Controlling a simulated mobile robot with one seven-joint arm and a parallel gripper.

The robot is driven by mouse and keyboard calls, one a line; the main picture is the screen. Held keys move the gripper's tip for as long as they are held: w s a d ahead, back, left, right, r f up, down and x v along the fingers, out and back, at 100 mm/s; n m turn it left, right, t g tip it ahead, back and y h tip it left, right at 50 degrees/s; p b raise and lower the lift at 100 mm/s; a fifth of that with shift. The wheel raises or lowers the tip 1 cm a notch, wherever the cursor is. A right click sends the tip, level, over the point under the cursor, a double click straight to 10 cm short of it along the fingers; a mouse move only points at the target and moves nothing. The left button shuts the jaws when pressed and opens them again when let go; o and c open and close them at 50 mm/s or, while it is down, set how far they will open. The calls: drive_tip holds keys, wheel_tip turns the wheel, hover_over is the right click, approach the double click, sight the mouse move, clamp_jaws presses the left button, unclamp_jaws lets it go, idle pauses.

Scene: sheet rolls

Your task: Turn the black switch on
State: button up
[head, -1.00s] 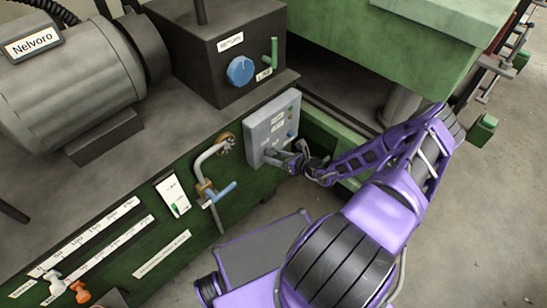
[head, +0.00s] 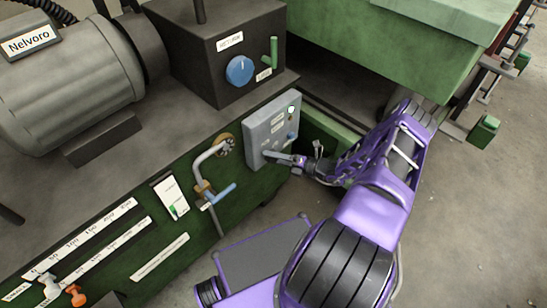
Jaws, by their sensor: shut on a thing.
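The grey switch box (head: 262,133) stands on the green machine front, with small labels and controls on its face. My gripper (head: 291,160) is at the lower part of the box face, reaching in from the right. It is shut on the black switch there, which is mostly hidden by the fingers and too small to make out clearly. A small blue knob (head: 291,136) sits on the box just above my gripper.
A bent pipe with a blue-handled valve (head: 224,195) is left of the box. A dark housing with a blue dial (head: 240,70) and green lever (head: 273,52) stands above. A green overhanging cabinet (head: 385,45) is at upper right. Open floor (head: 470,220) lies to the right.

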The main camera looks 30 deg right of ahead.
drive_tip(key=m, duration=0.2)
drive_tip(key=m+t+y, duration=0.1)
drive_tip(key=m, duration=0.2)
drive_tip(key=shift+y, duration=0.3)
idle(0.4)
drive_tip(key=o, duration=1.4)
drive_tip(key=shift+s+d, duration=0.1)
drive_tip(key=v, duration=1.7)
drive_tip(key=shift+s+f, duration=0.1)
drive_tip(key=shift+f, duration=0.2)
